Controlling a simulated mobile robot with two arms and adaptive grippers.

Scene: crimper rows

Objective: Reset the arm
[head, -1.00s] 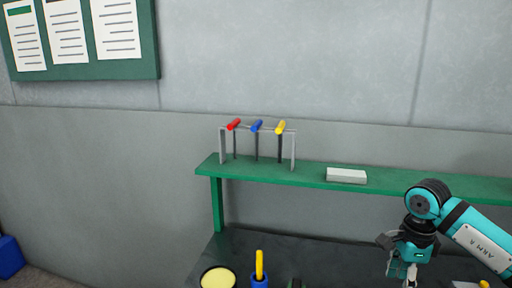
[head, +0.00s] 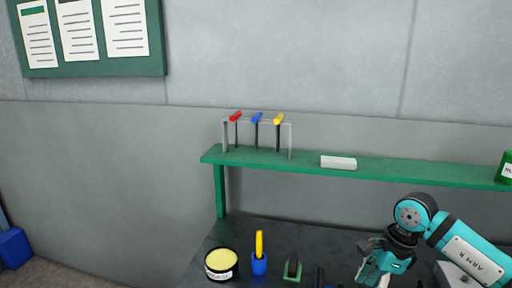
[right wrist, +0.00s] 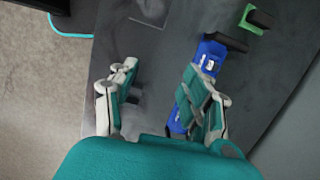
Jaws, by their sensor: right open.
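My right arm comes in from the right in the head view. Its gripper (head: 374,279) is low over the dark bench (head: 330,238), near the bottom edge of the picture. In the right wrist view the two fingers of the right gripper (right wrist: 160,108) stand wide apart with nothing held between them. A blue object with a label (right wrist: 207,58) lies on the bench beside and partly behind the right-hand finger; I cannot tell whether they touch. My left gripper is not in view.
A green shelf (head: 430,172) crosses above the bench, with a rack of red, blue and yellow-handled tools (head: 256,120) and a white block (head: 338,162). A round yellow-topped tin (head: 221,264), blue cup (head: 259,264) and green holder (head: 292,270) stand left of the gripper.

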